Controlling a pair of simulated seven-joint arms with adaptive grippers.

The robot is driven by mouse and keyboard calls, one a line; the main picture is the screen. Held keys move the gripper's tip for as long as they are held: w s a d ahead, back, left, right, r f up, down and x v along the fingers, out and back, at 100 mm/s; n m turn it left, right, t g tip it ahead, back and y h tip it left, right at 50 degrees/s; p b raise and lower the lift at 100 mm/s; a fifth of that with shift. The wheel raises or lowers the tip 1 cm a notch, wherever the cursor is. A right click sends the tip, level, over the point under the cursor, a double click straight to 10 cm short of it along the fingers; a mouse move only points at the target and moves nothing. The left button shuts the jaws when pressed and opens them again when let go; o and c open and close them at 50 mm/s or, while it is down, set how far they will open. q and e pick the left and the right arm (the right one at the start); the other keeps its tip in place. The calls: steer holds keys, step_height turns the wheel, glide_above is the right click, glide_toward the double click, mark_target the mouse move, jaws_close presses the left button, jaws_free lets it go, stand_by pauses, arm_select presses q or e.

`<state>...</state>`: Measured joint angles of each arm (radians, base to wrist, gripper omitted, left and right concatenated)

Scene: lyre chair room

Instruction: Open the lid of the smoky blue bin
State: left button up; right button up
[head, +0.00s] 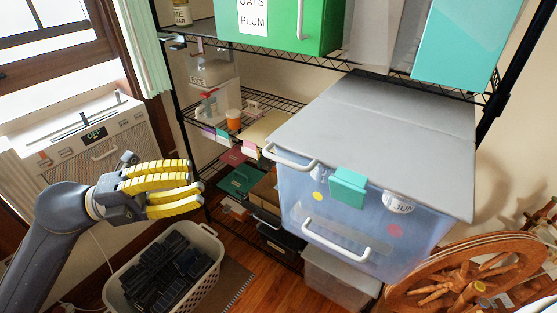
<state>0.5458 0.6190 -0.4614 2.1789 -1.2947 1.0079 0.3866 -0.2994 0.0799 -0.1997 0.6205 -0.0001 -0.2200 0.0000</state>
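The smoky blue bin (300,196) is a large see-through box right of centre, on the wire shelf unit. Its flat grey lid (395,125) lies shut over the top. A teal latch (347,188) sits at the lid's front edge. A white handle (335,241) is on the front wall, and another white handle (290,157) is at the left front corner. My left gripper (201,185) has yellow fingers held out straight, apart from the bin and to its left, with nothing between them. My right gripper is not in view.
A green box (275,22) and a teal box (462,45) stand on the shelf above the lid. A basket (208,262) of dark items is on the floor below my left gripper. A wooden spoked wheel (465,280) stands at the lower right. A dark shelf post rises behind the lid.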

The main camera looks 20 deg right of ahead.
mark_target(285, 160)
arm_select(q)
steer(key=d, duration=0.5)
steer(key=d+r, duration=0.1)
steer(key=d, duration=0.5)
steer(key=s+d+r, duration=0.1)
steer(key=d, duration=0.5)
steer(key=shift+d+r, duration=0.15)
jaws_close()
